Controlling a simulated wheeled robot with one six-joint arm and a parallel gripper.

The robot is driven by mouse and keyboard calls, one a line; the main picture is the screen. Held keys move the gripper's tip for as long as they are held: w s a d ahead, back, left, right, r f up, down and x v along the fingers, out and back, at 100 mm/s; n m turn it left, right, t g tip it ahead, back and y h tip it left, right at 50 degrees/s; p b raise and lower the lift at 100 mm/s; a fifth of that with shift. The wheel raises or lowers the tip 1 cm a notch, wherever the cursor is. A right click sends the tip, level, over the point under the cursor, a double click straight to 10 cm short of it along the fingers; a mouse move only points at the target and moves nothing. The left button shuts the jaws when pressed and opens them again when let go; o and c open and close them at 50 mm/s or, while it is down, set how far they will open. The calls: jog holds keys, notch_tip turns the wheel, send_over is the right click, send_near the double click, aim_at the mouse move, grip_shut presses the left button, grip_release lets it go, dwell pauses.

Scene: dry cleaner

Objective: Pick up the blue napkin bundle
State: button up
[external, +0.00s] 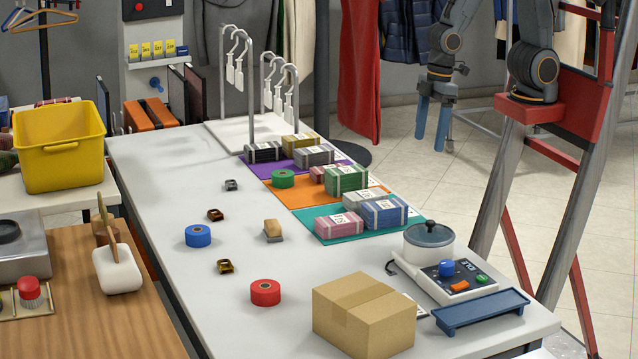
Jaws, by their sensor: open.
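The blue napkin bundle (385,212) is a blue folded stack with pale bands and a white label. It lies on the teal mat (345,236) at the right side of the white table. My gripper (433,135) has two blue fingers, spread apart and pointing down. It hangs empty beyond the table's right edge, behind and to the right of the bundle, and touches nothing.
An orange mat (285,197) and a purple mat (333,170) with more bundles lie behind. A cardboard box (363,318), a scale with a lidded pot (428,244) and a blue tray (480,310) stand in front. Tape rolls (265,293) dot the left half. Hanger stands (280,95) rise at the back.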

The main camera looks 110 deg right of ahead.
aim_at(384, 204)
jog(key=w+a+f+t, duration=0.1)
jog(key=w+f, duration=0.1)
jog(key=w, duration=0.1)
jog(key=w+a+f, duration=0.1)
jog(key=w+f, duration=0.2)
jog(key=w, duration=0.1)
jog(key=w+a+f+t+p, duration=0.1)
jog(key=w+a+f, duration=0.1)
jog(key=w+f, duration=0.1)
jog(key=shift+w+f+m+t, duration=0.25)
jog(key=shift+w+m+t, duration=0.05)
jog(key=shift+w+d+f, duration=0.1)
jog(key=shift+w+f, duration=0.35)
jog(key=shift+f, duration=0.1)
jog(key=shift+b+x, duration=0.4)
jog(key=shift+x, duration=0.8)
jog(key=shift+w+p+x, duration=0.15)
jog(key=shift+p+x, duration=0.05)
jog(key=shift+x, duration=1.05)
jog(key=shift+w+p+x, duration=0.15)
jog(key=shift+x, duration=1.05)
jog(key=shift+r, duration=0.1)
jog(key=shift+f, duration=0.25)
jog(key=c, duration=1.2)
